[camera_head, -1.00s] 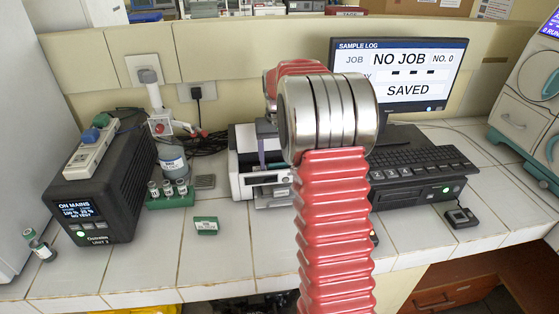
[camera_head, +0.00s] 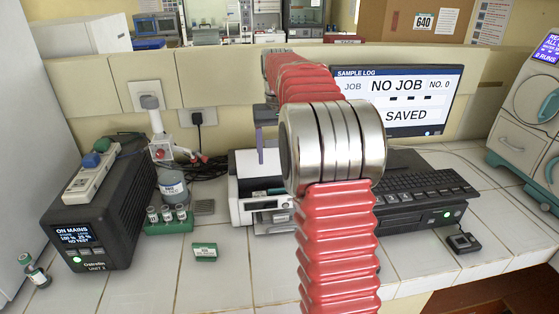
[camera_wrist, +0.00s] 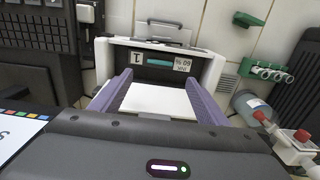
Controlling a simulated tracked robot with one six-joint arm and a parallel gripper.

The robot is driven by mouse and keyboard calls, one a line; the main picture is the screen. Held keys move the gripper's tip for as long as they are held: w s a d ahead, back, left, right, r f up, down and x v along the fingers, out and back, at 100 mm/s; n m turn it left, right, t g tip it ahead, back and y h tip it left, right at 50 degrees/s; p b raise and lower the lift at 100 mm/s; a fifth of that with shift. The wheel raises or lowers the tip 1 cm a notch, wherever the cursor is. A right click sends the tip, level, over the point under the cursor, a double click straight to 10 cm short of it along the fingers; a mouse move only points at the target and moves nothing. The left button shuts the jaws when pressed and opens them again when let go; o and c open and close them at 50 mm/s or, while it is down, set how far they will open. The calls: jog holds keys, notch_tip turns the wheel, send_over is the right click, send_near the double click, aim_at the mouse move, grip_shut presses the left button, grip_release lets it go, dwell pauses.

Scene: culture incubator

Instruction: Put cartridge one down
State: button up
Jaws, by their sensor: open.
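My gripper (camera_wrist: 159,80) is open, its two purple fingers apart with nothing seen between them but the white top of a small device (camera_wrist: 157,101). In the head view a purple finger (camera_head: 259,143) shows above that white device (camera_head: 247,190), and my red arm hides the rest. The device front carries a "1" label and a dark slot with a teal strip (camera_wrist: 160,62); I cannot tell whether this strip is cartridge one. A small green labelled block (camera_head: 204,252) lies flat on the tiles, apart from my gripper. It also shows in the wrist view (camera_wrist: 249,19).
A green rack of vials (camera_head: 168,222) and a labelled bottle (camera_head: 172,186) stand left of the device. A black power unit (camera_head: 100,215) is further left. The keyboard (camera_head: 425,186) and monitor (camera_head: 410,100) are at right. Front tiles near the green block are clear.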

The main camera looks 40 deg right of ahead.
dwell(0.7)
jog(key=s+a+r+n+t, duration=0.1)
jog(key=s+a+r, duration=0.2)
jog(key=s+a, duration=0.4)
jog(key=s+a+r+n+t, duration=0.2)
jog(key=s+a, duration=0.2)
jog(key=a, duration=0.6)
jog(key=s+a+f+n+t, duration=0.1)
jog(key=s+a+f, duration=0.2)
jog(key=s+a, duration=0.2)
jog(key=s+a+f+n+t, duration=0.1)
jog(key=s+a+f, duration=0.3)
jog(key=s, duration=0.6)
jog(key=shift+s+a+t, duration=0.3)
jog(key=shift+s+a, duration=0.1)
jog(key=shift+a, duration=0.1)
jog(key=shift+c, duration=0.3)
